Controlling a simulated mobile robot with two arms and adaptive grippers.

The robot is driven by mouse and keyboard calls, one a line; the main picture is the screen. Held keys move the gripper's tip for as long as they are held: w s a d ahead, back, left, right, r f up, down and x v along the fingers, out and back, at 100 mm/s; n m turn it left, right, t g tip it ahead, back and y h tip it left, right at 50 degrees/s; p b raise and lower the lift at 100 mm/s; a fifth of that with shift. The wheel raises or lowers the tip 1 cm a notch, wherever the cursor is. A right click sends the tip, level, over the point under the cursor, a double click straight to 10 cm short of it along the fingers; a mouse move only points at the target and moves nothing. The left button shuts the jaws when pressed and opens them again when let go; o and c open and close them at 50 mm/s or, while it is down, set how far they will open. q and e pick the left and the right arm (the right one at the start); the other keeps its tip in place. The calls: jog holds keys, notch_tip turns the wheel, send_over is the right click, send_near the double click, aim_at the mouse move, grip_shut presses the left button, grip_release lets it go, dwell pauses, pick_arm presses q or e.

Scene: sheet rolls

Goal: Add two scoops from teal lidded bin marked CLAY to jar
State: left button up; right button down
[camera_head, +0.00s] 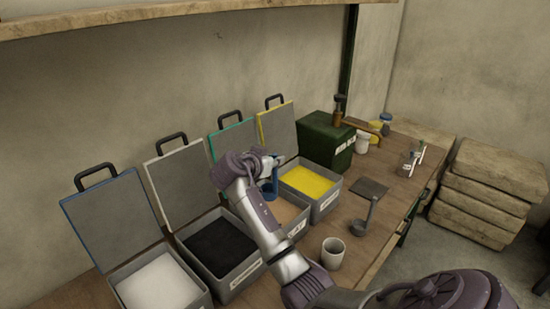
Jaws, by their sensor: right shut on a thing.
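The teal-lidded bin (300,229) stands among the grey bins, its lid (222,134) raised. Its label is partly hidden by my right arm, and a tan fill (291,214) shows inside. My right gripper (271,165) is above this bin, shut on a blue scoop (271,188). The scoop hangs down over the bin; I cannot tell whether it touches the fill or holds any. A pale jar (333,252) stands upright on the bench in front of the bins. My left gripper is out of view.
Open bins with white (158,286), black (221,248) and yellow (308,181) fills flank the teal one. A dark green box (326,141), a dark square plate with a stem (370,187) and small containers (362,144) stand to the right. Stacked sacks (489,190) lie beyond the bench.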

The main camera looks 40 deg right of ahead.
aim_at(274, 190)
notch_tip(274, 190, down, 11)
jog(key=b, duration=0.8)
jog(key=shift+f, duration=0.2)
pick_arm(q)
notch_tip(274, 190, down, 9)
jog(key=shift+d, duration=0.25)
pick_arm(e)
jog(key=shift+r, duration=0.15)
pick_arm(q)
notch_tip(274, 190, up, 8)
jog(key=p, duration=0.8)
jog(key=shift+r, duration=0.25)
pick_arm(e)
notch_tip(274, 190, up, 13)
jog(key=shift+f, duration=0.1)
